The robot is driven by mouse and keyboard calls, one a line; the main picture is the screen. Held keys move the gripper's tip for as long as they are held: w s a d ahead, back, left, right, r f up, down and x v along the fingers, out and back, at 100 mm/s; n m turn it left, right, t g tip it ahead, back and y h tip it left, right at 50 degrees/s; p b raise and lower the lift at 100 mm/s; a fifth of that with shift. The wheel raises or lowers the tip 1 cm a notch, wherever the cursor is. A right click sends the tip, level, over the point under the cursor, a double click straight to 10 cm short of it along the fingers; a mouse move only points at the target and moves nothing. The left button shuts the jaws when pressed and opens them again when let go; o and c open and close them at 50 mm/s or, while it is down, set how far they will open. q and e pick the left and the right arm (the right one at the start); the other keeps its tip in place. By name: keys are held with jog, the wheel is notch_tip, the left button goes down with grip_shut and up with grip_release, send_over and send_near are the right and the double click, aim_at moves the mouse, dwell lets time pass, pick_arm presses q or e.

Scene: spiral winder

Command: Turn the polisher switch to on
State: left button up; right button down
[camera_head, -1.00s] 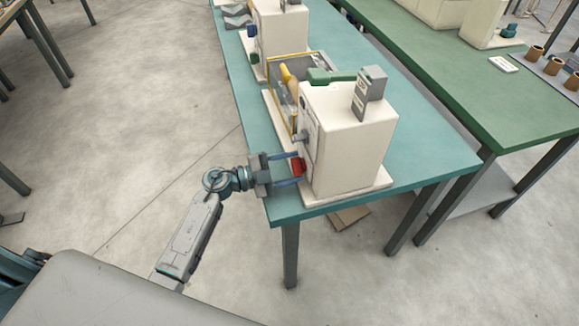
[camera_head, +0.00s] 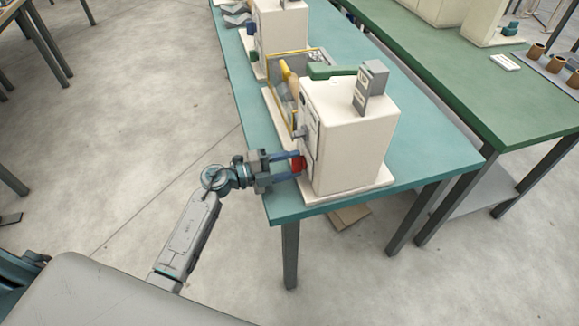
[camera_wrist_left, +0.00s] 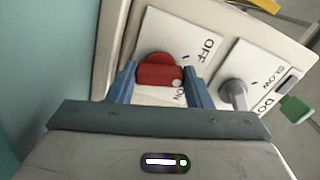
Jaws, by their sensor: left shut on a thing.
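The polisher (camera_head: 350,130) is a cream box-shaped machine on the teal table. Its switch is a red knob (camera_wrist_left: 158,74) on a white plate (camera_wrist_left: 180,38) lettered OFF and ON, seen in the left wrist view. A white dot sits at the knob's lower right end. My left gripper (camera_wrist_left: 160,80) is shut on the red knob, one blue finger on each side. The head view also shows the left gripper (camera_head: 297,163) at the machine's left face, with the red knob (camera_head: 299,164) between the fingers. The ON lettering is partly hidden. My right gripper is not in view.
A grey lever knob (camera_wrist_left: 234,92) on a SLOW plate stands just right of the switch. A green part (camera_wrist_left: 294,108) lies farther right. A second cream machine (camera_head: 279,35) stands behind on the teal table (camera_head: 430,140). Open floor lies left of the table.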

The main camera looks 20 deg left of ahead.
pick_arm(q)
jog(key=m, duration=0.1)
jog(key=m+b, duration=0.1)
jog(key=shift+f+m+b, duration=0.25)
jog(key=shift+m+b, duration=0.05)
jog(key=shift+m, duration=0.1)
jog(key=m+b, duration=0.2)
jog(key=shift+m, duration=0.4)
jog(key=m+b, duration=0.2)
jog(key=shift+m, duration=0.3)
jog(key=shift+r+m+b, duration=0.1)
jog(key=shift+m+b, duration=0.85)
jog(key=shift+m, duration=0.25)
jog(key=shift+r+m, duration=0.1)
jog(key=shift+m, duration=0.2)
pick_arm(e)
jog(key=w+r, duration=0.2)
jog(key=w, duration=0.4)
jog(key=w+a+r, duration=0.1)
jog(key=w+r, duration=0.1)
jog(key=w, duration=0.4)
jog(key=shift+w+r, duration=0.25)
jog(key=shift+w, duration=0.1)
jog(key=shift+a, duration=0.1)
pick_arm(q)
jog(key=o, duration=1)
